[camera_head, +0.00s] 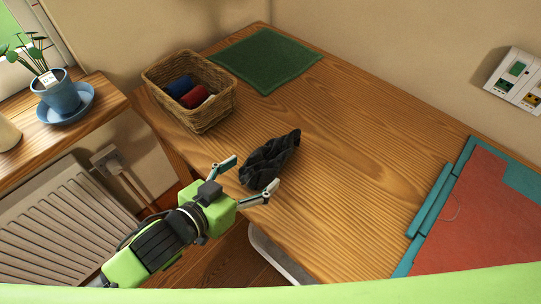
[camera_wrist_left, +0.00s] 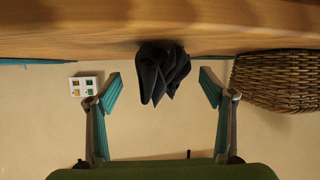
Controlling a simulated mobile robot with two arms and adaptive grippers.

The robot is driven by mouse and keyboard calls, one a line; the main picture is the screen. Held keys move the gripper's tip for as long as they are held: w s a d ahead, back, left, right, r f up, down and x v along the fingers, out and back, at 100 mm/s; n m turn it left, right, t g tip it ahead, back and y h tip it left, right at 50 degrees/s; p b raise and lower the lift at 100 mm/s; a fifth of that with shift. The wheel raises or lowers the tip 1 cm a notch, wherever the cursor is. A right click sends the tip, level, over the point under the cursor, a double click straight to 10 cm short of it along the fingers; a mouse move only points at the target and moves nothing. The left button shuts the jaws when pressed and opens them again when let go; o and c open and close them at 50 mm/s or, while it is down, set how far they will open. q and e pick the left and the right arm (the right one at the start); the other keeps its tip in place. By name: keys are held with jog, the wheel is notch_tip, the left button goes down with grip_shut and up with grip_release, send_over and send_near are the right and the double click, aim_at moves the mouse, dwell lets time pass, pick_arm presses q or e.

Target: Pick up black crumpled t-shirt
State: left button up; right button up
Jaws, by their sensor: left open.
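The black crumpled t-shirt (camera_head: 270,158) lies in a heap on the wooden table, near its front edge. My left gripper (camera_head: 252,175) is open at the near side of the t-shirt, with its two fingers spread. In the left wrist view the t-shirt (camera_wrist_left: 162,72) shows dark and folded, between and beyond the open fingertips (camera_wrist_left: 158,85). I see nothing held between the fingers. My right gripper is not in view.
A wicker basket (camera_head: 205,118) with rolled cloths stands left of the t-shirt; it also shows in the wrist view (camera_wrist_left: 280,82). A green mat (camera_head: 266,60) lies behind. A red and teal board (camera_head: 478,215) lies at right. The table between is clear.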

pick_arm(q)
jog(key=x, duration=0.6)
jog(key=shift+w+d, duration=0.15)
jog(key=shift+w, duration=0.15)
jog(key=c, duration=1.3)
